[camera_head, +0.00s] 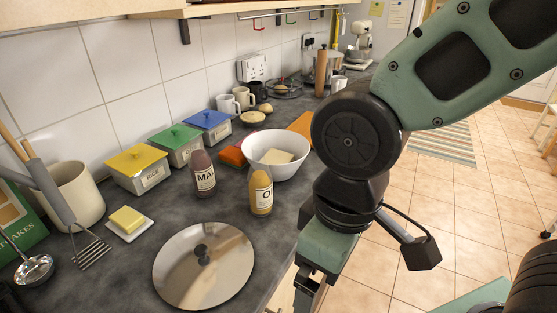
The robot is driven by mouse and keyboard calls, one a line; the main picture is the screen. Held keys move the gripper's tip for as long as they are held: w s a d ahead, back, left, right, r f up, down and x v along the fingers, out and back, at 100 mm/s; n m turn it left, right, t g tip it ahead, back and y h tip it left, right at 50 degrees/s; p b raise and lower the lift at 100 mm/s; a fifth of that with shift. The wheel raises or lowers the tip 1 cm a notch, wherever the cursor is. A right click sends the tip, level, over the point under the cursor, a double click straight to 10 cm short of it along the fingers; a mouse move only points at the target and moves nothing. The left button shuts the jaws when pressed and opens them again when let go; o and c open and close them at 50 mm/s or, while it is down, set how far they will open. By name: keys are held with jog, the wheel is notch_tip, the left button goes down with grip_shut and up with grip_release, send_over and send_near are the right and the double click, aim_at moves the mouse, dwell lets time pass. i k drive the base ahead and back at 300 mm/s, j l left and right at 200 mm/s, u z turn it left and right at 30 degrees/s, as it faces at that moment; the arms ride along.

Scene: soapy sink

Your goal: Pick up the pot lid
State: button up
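The pot lid (186,276) is a round, shiny metal disc with a dark knob at its middle. It lies flat on the dark worktop near the front edge, knob up. My gripper (306,296) is at the bottom middle, to the right of the lid and apart from it, by the worktop's edge. It points down. Its fingertips are small and partly cut off by the bottom of the frame, so their opening is unclear. Nothing covers the lid.
A yellow-labelled bottle (261,191), a dark red bottle (202,174) and a white bowl (287,172) stand behind the lid. A butter dish (146,228) and masher (92,254) lie to its left. Colored canisters (137,170) line the wall. Worktop directly around the lid is clear.

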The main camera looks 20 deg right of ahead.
aim_at(204, 266)
jog(key=i+j+u, duration=0.1)
jog(key=u, duration=0.6)
